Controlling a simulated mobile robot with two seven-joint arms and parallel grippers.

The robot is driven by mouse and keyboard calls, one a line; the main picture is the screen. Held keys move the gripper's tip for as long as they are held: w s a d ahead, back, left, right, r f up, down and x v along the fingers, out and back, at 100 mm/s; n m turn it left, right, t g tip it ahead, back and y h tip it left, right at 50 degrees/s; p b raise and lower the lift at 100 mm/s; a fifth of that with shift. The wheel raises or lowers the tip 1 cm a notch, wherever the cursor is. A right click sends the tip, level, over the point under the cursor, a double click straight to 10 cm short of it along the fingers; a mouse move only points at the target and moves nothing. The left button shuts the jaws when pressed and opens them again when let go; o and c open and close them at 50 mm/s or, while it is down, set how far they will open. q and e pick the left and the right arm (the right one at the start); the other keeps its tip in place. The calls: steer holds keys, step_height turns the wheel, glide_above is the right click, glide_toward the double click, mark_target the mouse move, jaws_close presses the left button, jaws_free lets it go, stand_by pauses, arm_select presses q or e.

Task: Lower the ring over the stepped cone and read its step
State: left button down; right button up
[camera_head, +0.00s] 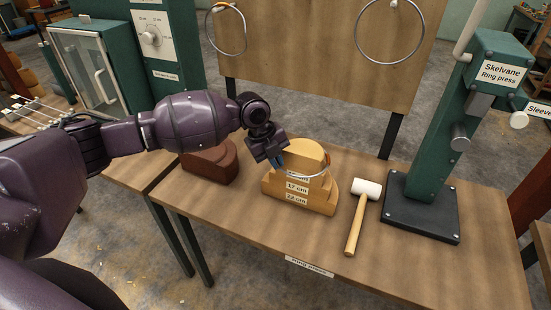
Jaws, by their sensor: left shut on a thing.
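The stepped cone (313,196) is a yellow wooden block with tiers on the wooden table. Its lower labels read 17 cm and 22 cm; a label above them is mostly covered. A thin metal ring (327,171) shows against the cone's upper part, crossing near the covered label. I cannot tell whether it rests on a step. My left gripper (277,159) is shut on the ring at the cone's upper left. Its fingers hide part of the ring. My right gripper is not in view.
A mallet (356,222) lies right of the cone, and a green ring press (435,150) stands beyond it. A dark brown stepped block (212,165) sits at left under my arm. Two rings (358,45) hang on the back board. The table's front right is clear.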

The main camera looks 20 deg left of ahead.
arm_select(q)
steer(key=shift+f+b, duration=0.3)
steer(key=shift+f, duration=0.7)
steer(key=c, duration=1.3)
jaws_free()
steer(key=o, duration=0.6)
steer(key=shift+c, duration=0.2)
steer(key=shift+r, duration=0.1)
steer(key=v, duration=1)
steer(key=shift+s+a+r, duration=0.15)
steer(key=shift+a+r, duration=0.05)
steer(key=shift+a, duration=0.1)
